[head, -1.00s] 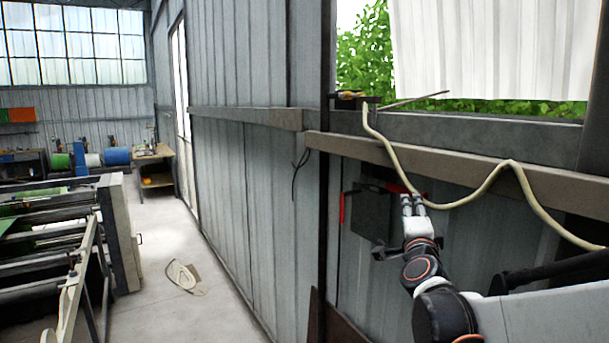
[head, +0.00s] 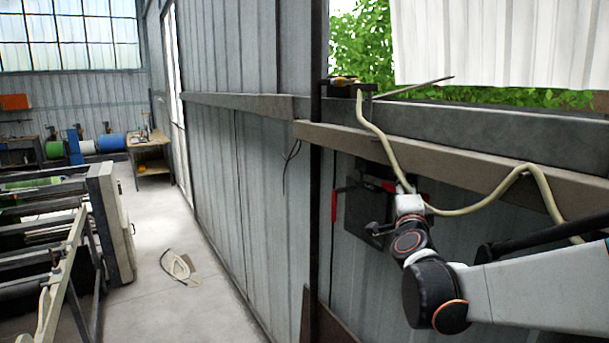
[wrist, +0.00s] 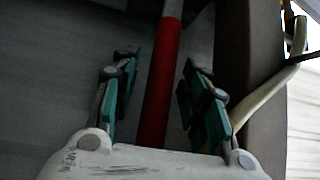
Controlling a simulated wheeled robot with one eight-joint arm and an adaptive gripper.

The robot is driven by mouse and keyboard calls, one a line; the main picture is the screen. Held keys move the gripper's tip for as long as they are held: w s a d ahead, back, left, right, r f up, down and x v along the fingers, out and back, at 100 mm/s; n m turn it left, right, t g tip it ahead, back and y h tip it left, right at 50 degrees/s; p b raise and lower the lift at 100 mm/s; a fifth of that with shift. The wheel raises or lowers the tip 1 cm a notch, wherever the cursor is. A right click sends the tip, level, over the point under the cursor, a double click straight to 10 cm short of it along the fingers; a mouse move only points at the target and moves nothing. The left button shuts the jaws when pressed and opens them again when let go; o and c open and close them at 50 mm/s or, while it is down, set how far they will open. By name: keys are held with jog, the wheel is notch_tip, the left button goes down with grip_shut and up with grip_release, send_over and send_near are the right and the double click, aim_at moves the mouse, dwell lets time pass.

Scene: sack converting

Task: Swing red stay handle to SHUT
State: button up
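The red stay handle (head: 422,197) is on the corrugated wall, just under the grey-brown rail, with a dark plate (head: 364,212) beside it. In the wrist view the red bar (wrist: 160,85) runs lengthwise between the two teal-padded fingers of my gripper (wrist: 158,72). The fingers are apart, with a gap on each side of the bar, and no touch shows. Any SHUT mark is not readable.
A pale hose (head: 480,207) hangs over the rail (head: 450,166) close above my gripper. A dark post (head: 318,170) stands to the left, and a second red strip (head: 334,205) is beside the plate.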

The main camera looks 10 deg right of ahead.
grip_shut()
notch_tip(320, 180, down, 2)
jog(key=m+b, duration=0.1)
jog(key=b, duration=0.1)
jog(key=shift+f+h+b, duration=0.1)
jog(key=shift+h+b, duration=0.2)
jog(key=shift+b, duration=0.05)
jog(key=w+a+f+m+t+h+b, duration=0.2)
jog(key=w+f+m+h+b, duration=0.2)
jog(key=f+m+h+b, duration=0.75)
jog(key=w+a+f+m+g+h+b, duration=0.1)
jog(key=w+a+m+g+h+b, duration=0.1)
jog(key=w+m+g, duration=0.4)
jog(key=w+a+f+m+g+h+b, duration=0.1)
jog(key=w+f+m+g+h+b, duration=0.1)
jog(key=w+m+g, duration=0.4)
jog(key=m+g+h+b, duration=0.1)
jog(key=m+g+h, duration=0.1)
jog(key=m+g, duration=0.2)
jog(key=shift+a+m+h, duration=0.35)
jog(key=shift+a+m, duration=0.05)
jog(key=shift+m, duration=1.05)
